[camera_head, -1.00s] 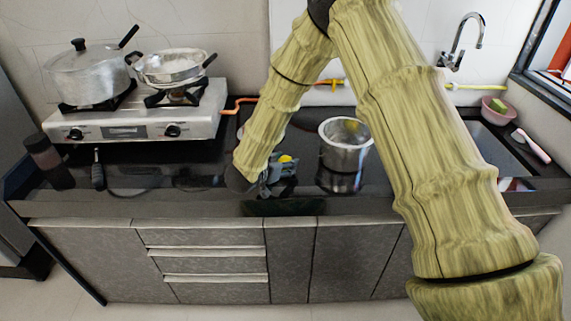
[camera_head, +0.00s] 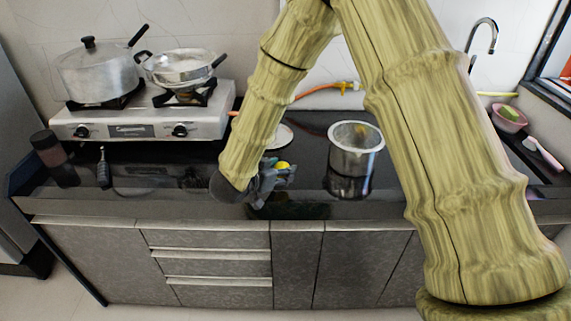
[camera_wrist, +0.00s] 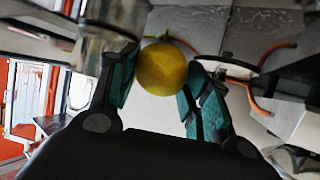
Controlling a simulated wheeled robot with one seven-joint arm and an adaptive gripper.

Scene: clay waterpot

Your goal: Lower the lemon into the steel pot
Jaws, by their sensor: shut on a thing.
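The yellow lemon (camera_head: 282,166) is held in my gripper (camera_head: 274,174), which is shut on it above the counter's front part. In the wrist view the lemon (camera_wrist: 162,68) sits between the teal finger pads (camera_wrist: 160,85). The steel pot (camera_head: 354,160) stands upright and open on the dark counter, to the right of my gripper and apart from it. A small yellowish patch shows inside the pot, too small to tell what it is. A shiny metal surface, likely the pot (camera_wrist: 112,22), shows left of the lemon in the wrist view.
A white gas stove (camera_head: 140,120) at the left bears a lidded pot (camera_head: 98,75) and a pan (camera_head: 180,68). A plate (camera_head: 283,137) is partly hidden behind my arm. A dark bottle (camera_head: 53,158) stands at the far left. A pink bowl (camera_head: 508,118) lies at the right.

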